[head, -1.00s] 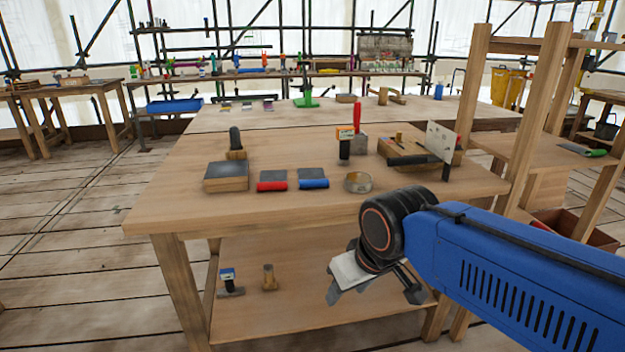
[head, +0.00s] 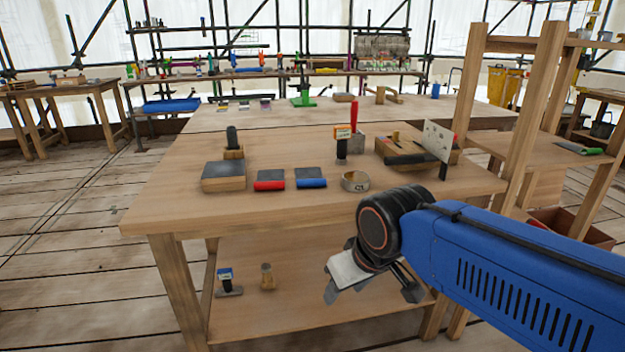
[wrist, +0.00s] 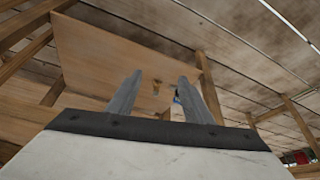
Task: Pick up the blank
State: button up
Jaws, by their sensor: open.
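I cannot tell for certain which piece is the blank. A small wooden piece (head: 267,276) stands upright on the table's lower shelf, next to a dark-handled tool (head: 228,282) with a flat foot. On the tabletop, a dark rounded upright piece (head: 232,137) stands on a small wooden base. My gripper (head: 372,291) is open and empty in front of the table, below the tabletop edge. In the wrist view its two fingers (wrist: 160,80) are apart, with a small wooden piece (wrist: 156,86) on a board far beyond them.
The tabletop (head: 190,212) holds a dark-topped block (head: 224,176), a red-edged pad (head: 270,180), a blue-edged pad (head: 311,178), a round ring (head: 355,181) and a wooden tray (head: 386,150). A wooden rack (head: 531,120) stands right. Floor at left is clear.

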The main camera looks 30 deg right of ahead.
jog(key=shift+c, duration=0.7)
jog(key=w+d+r+m+g, duration=0.2)
jog(key=w+d+r+m, duration=0.1)
jog(key=w+r+m, duration=0.55)
jog(key=w+d+r+m+g, duration=0.1)
jog(key=w+d+r+m, duration=0.2)
jog(key=w+r+m, duration=0.55)
jog(key=w+d+r+m+g, duration=0.25)
jog(key=w+r+m, duration=0.25)
jog(key=w+r, duration=0.75)
send_over(311, 179)
jog(key=shift+t, duration=0.35)
jog(key=f, duration=1.3)
jog(key=shift+s+d+f, duration=0.1)
jog(key=shift+d+f, duration=0.25)
jog(key=shift+a+f, duration=0.15)
jog(key=shift+f, duration=1.25)
jog(key=shift+a+f, duration=0.15)
jog(key=shift+f, duration=1.2)
